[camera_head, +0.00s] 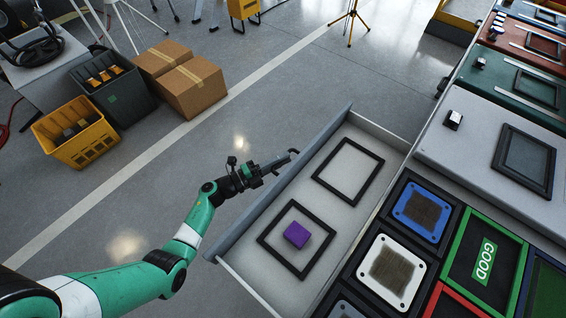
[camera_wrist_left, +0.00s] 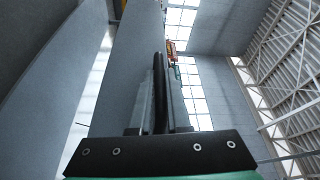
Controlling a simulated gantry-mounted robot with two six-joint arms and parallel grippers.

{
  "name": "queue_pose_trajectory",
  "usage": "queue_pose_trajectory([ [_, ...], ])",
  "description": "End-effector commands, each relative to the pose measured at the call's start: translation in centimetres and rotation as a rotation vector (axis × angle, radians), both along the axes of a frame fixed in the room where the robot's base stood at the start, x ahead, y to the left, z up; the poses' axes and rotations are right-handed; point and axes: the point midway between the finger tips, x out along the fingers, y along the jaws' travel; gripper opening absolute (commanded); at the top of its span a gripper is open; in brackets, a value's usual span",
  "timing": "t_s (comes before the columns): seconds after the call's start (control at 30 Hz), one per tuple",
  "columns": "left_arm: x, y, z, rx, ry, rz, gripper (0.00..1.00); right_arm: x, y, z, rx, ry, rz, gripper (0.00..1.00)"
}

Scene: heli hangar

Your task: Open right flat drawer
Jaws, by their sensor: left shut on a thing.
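The flat drawer (camera_head: 330,235) stands pulled out from the workbench, its grey front panel (camera_head: 268,192) facing left in the head view. Inside lie two black square frames and a purple block (camera_head: 297,234), which sits in the nearer frame. My left gripper (camera_head: 283,163) is at the outer side of the front panel, shut on the dark drawer handle (camera_wrist_left: 160,88). In the left wrist view the handle runs between the fingers, beside the grey panel (camera_wrist_left: 132,65). The handle is hard to make out in the head view. My right gripper is not in view.
The workbench top holds a blue-framed plate (camera_head: 422,212), a white-framed plate (camera_head: 391,272) and a green "GOOD" tray (camera_head: 485,262). Cardboard boxes (camera_head: 192,88) and a yellow crate (camera_head: 75,138) stand at upper left.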

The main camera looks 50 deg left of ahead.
Motion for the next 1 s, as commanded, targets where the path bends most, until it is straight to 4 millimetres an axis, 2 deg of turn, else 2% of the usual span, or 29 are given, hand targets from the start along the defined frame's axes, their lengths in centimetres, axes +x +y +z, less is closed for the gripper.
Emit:
queue_pose_trajectory([
  [0.2,0.03,0.64,0.02,0.000,0.000,-0.006,0.00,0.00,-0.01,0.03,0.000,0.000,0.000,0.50],
  [0.57,0.04,0.66,0.02,0.000,0.000,-0.008,0.00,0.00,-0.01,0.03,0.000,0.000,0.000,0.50],
  [0.6,0.04,0.66,0.02,0.000,0.000,-0.008,0.17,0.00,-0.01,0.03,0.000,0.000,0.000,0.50],
  [0.77,0.03,0.65,0.02,0.000,0.000,-0.008,0.45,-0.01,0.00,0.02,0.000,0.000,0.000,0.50],
  [1.0,0.03,0.66,0.00,0.000,0.000,-0.007,0.45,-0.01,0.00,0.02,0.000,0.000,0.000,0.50],
])
